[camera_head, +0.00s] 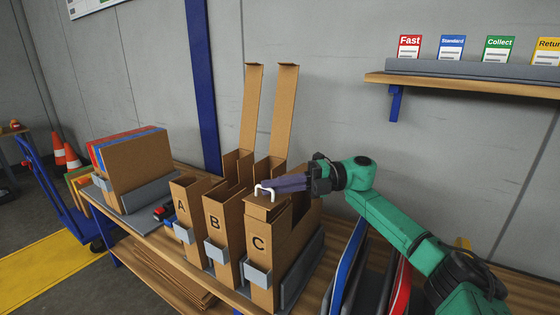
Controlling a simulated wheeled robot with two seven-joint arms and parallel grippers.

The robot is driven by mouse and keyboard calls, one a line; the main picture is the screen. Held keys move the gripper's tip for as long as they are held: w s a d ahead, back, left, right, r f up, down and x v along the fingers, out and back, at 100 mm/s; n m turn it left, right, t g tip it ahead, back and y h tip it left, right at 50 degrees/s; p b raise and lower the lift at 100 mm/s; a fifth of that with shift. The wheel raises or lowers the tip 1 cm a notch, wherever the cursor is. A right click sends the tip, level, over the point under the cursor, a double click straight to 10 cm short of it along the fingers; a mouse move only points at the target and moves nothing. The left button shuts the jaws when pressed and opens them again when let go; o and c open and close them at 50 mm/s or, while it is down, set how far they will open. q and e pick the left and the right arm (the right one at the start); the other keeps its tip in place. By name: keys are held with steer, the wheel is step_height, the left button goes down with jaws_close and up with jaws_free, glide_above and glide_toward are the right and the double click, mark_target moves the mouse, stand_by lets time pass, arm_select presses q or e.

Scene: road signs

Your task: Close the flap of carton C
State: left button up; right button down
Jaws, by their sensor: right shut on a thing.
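Carton C (258,262) is the rightmost of three tall brown lettered cartons standing on the wooden bench. A brown flap (262,209) lies down over the top of carton C, with its short lip at the front. A white handle (259,194) stands up from this flap near its front end. My right gripper (268,187) reaches in from the right over carton C, shut on the white handle. The gripper and wrist hide much of the carton's top, so I cannot tell whether the flap lies fully flat. My left gripper is out of view.
Carton B (216,222) and carton A (181,204) stand to the left. Two tall flaps (251,105) (285,108) rise upright behind them. Blue and red signs (347,266) lean to the right of carton C. A wall shelf (470,87) holds coloured cards.

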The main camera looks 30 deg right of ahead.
mark_target(282, 199)
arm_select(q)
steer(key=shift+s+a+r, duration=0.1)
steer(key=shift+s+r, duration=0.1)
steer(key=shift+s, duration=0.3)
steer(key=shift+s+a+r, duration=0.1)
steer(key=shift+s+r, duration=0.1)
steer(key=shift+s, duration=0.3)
arm_select(e)
steer(key=shift+s+a+f+n+h, duration=0.15)
steer(key=shift+f+n+h, duration=0.15)
steer(key=shift+f, duration=0.6)
steer(key=shift+w+a+f+n+h, duration=0.1)
steer(key=shift+a+f+n+h, duration=0.15)
steer(key=shift+f, duration=0.6)
steer(key=shift+d, duration=0.1)
steer(key=c, duration=1.2)
jaws_free()
steer(key=shift+c, duration=0.2)
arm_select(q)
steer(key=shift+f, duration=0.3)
arm_select(e)
steer(key=v, duration=1.4)
steer(key=shift+d, duration=0.35)
steer(key=shift+r, duration=0.1)
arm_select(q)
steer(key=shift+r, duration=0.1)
arm_select(e)
steer(key=shift+r, duration=0.1)
